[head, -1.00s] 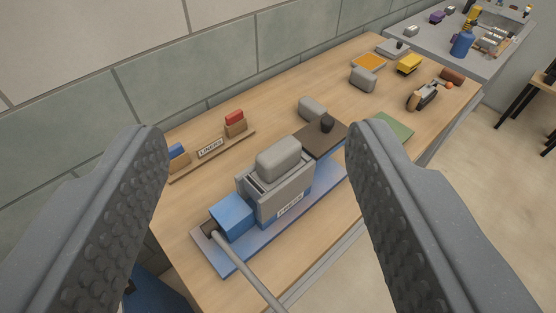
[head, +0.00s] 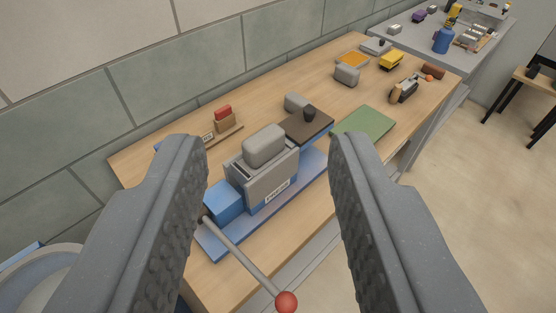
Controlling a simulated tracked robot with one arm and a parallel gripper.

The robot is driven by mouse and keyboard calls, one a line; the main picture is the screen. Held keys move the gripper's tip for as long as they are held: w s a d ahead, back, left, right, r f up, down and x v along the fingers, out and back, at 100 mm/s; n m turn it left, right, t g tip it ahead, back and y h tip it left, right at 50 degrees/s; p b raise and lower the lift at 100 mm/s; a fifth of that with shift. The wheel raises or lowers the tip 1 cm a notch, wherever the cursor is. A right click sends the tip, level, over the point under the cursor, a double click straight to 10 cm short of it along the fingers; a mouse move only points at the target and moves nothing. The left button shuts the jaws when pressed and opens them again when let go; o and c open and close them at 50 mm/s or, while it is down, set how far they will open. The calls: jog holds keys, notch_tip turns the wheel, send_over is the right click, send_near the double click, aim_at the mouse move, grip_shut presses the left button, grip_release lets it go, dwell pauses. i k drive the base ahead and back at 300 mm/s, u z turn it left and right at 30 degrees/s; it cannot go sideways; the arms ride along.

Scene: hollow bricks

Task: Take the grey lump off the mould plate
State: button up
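A rounded grey lump (head: 264,146) rests on top of the grey box-like mould (head: 262,176) in the middle of the head view. The mould stands on a blue base (head: 262,217) with a labelled front, and I cannot tell the mould plate apart from its top. My gripper (head: 268,150) is open and empty, its two ribbed grey fingers at the left and right of the picture. The lump shows in the gap between them, farther off and touching neither finger. The left finger hides part of the blue block (head: 224,200) and the wall-side rack.
A lever with a red knob (head: 286,302) sticks out toward me. A dark plate with a black knob (head: 308,122) adjoins the mould. Other grey lumps (head: 347,75) and a green mat (head: 364,121) lie on the wooden table (head: 290,240). A tiled wall (head: 210,75) runs behind.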

aim_at(259, 148)
jog(key=z, duration=0.45)
jog(key=k, duration=1.15)
jog(key=z, duration=0.85)
jog(key=i, duration=1.9)
jog(key=u, duration=0.85)
jog(key=i, duration=0.25)
jog(key=u, duration=0.2)
